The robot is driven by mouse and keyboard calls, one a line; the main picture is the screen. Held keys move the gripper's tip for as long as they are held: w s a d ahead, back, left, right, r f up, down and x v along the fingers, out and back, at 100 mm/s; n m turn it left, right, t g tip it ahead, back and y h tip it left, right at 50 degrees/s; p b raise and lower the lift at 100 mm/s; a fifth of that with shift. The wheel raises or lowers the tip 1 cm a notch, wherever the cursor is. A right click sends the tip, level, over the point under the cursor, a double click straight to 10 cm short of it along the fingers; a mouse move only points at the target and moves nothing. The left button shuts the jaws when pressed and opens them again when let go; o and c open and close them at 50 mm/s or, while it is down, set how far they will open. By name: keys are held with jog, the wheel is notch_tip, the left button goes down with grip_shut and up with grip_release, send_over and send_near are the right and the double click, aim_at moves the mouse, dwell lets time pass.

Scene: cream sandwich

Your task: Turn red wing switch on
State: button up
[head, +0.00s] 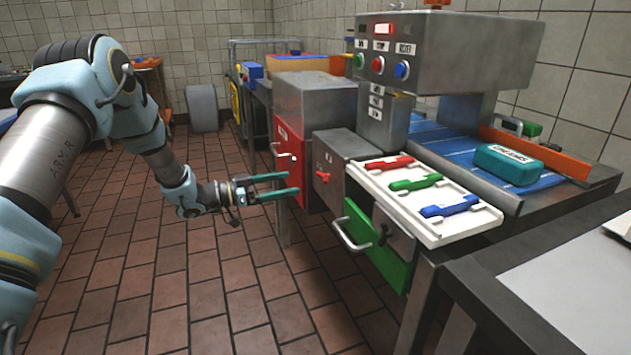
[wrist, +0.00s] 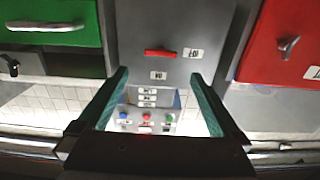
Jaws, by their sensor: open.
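The red wing switch (head: 323,176) sits on the front face of a grey box (head: 345,150), between the red drawer and the green drawer. In the wrist view the red wing (wrist: 160,53) lies horizontal, with one small white label off its right end and another below it; I cannot read them surely. My gripper (head: 290,185) is open and empty, with its two teal fingers pointing at the box from the left. In the wrist view the gripper (wrist: 158,75) has its fingertips on either side of the switch's line, apart from it.
A green drawer (head: 375,248) with a metal handle is to the right, and a red drawer (head: 290,160) is to the left. A white tray (head: 455,235) holds red, green and blue tools. A button panel (head: 385,60) stands above.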

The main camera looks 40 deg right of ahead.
aim_at(319, 177)
jog(key=p+x, duration=0.1)
jog(key=x, duration=0.8)
jog(key=shift+d, duration=0.1)
jog(key=c, duration=1.3)
